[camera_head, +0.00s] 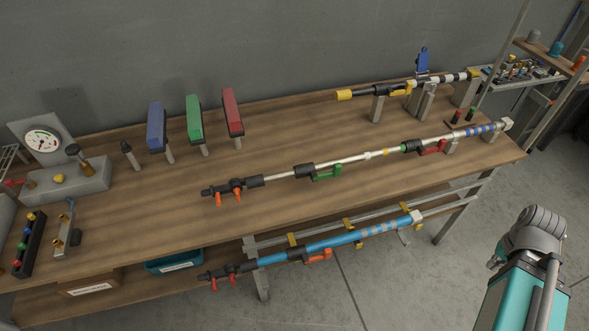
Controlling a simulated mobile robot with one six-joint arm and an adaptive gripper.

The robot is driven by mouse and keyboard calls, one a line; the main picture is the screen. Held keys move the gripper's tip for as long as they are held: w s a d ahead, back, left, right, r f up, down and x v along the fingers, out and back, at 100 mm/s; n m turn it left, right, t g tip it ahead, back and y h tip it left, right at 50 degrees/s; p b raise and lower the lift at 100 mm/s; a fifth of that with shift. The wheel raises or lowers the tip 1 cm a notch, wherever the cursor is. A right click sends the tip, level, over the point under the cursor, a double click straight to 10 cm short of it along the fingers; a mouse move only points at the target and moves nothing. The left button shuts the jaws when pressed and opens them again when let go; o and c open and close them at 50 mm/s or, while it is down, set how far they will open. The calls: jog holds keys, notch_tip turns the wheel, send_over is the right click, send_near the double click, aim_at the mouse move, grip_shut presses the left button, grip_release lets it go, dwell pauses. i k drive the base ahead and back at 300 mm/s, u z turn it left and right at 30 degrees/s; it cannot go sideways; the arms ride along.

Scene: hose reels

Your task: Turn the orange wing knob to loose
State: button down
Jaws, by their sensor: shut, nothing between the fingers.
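The orange wing knob (219,198) has two small orange wings that hang below the dark fitting at the left end of the silver pole (350,158). The pole lies over the wooden bench near its front edge. From here I cannot read whether the knob is tight or loose. What shows of my gripper (494,261) is small, at the lower right beside my arm's grey wrist. It is shut and empty, off the bench's front edge, far to the right of the knob and apart from it. Much of it is hidden.
A blue pole (345,239) with red wings (222,281) and an orange-red lever (318,256) runs along the bench front, below the silver pole. A yellow-ended pole (345,95) is behind. Blue, green and red paddles stand behind the knob. Floor at the lower middle is free.

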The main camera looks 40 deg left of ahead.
aim_at(237, 191)
jog(key=z, duration=0.2)
jog(key=i, duration=0.05)
jog(key=u, duration=4.05)
